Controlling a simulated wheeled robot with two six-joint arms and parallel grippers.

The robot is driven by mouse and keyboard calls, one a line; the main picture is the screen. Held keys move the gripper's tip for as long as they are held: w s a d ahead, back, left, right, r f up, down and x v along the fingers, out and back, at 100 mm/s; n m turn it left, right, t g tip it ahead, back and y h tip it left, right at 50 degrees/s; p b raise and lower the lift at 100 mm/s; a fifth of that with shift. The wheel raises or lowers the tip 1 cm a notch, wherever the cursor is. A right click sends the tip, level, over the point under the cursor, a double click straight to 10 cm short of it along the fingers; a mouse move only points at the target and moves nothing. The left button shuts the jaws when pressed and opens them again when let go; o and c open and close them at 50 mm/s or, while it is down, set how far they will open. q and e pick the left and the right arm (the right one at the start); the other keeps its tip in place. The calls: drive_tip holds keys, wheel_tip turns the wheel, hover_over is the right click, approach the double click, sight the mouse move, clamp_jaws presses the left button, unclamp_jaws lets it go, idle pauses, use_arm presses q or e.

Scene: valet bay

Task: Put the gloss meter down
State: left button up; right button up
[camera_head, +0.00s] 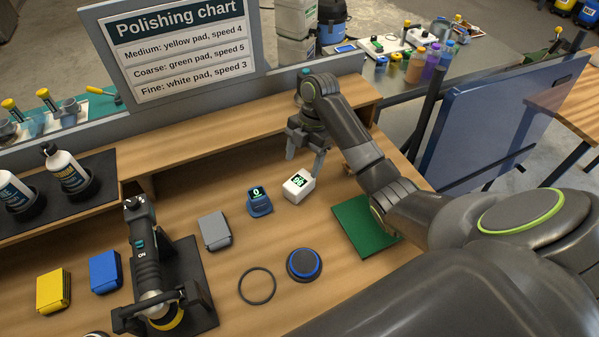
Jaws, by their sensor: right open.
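Two small meters with lit displays rest on the wooden bench in the head view. One is a white meter (299,186) with a green display; the other is a blue meter (259,202) whose display reads 0. Neither is labelled legibly, so I cannot tell for sure which is the gloss meter. My right gripper (305,165) points down just behind the white meter, with its fingers apart and nothing between them. The white meter looks free of the fingers. My left gripper is out of view.
A green mat (364,226) lies right of the meters, partly behind my right arm. A grey block (214,231), a black ring (257,286) and a blue-topped round puck (304,264) lie nearby. A raised shelf (200,143) runs behind.

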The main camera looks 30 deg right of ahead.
sight(306, 175)
use_arm(q)
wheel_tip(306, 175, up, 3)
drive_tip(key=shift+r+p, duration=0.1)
drive_tip(key=shift+p, duration=0.9)
use_arm(e)
drive_tip(key=v, duration=0.3)
drive_tip(key=shift+d+r, duration=0.1)
drive_tip(key=shift+r, duration=0.2)
